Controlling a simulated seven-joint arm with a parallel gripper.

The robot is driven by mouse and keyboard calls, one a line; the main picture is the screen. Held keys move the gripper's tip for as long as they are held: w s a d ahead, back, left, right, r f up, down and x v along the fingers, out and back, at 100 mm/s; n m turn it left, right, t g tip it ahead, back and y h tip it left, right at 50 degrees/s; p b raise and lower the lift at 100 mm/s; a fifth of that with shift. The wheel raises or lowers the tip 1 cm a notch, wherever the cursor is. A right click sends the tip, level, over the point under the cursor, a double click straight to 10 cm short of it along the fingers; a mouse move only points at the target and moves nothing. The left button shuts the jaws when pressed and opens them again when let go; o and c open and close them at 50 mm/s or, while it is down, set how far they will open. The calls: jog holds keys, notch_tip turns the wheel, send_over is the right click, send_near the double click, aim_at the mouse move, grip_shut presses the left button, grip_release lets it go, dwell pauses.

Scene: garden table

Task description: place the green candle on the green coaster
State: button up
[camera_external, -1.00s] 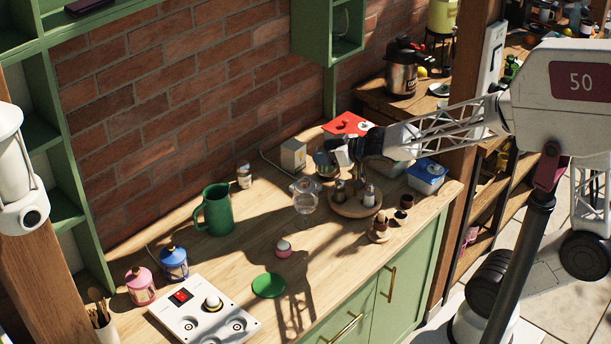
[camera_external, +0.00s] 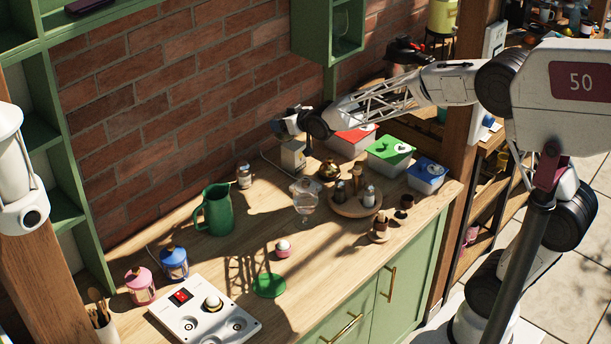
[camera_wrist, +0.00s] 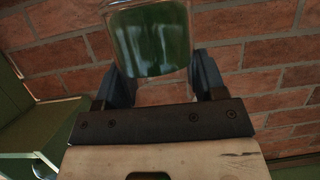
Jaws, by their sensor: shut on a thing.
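The green candle (camera_wrist: 155,40), a green mass in a clear glass, is between the fingers of my gripper (camera_wrist: 160,80) in the wrist view. My gripper is shut on it, with brick wall behind. In the external view my gripper (camera_external: 284,124) is raised near the wall, above a small cream box; the candle is too small to make out clearly there. The green coaster (camera_external: 269,285) is a flat round disc lying at the front of the wooden counter, bare, with arm shadow around it. My gripper is well behind and above it.
Pink (camera_external: 140,285) and blue (camera_external: 174,263) lanterns and a white panel (camera_external: 190,318) are left. Lidded boxes (camera_external: 390,152) stand at the back right.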

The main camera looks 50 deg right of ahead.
aim_at(280, 117)
jog(key=shift+m+h, duration=0.3)
jog(key=shift+h, duration=0.1)
jog(key=shift+w+d+f, duration=0.2)
jog(key=shift+w+f, duration=0.1)
jog(key=shift+w, duration=0.6)
jog(key=shift+w+d+f, duration=0.25)
jog(key=shift+w, duration=0.65)
jog(key=shift+w+d+f, duration=0.2)
jog(key=shift+w+f, duration=0.1)
jog(key=shift+w, duration=0.6)
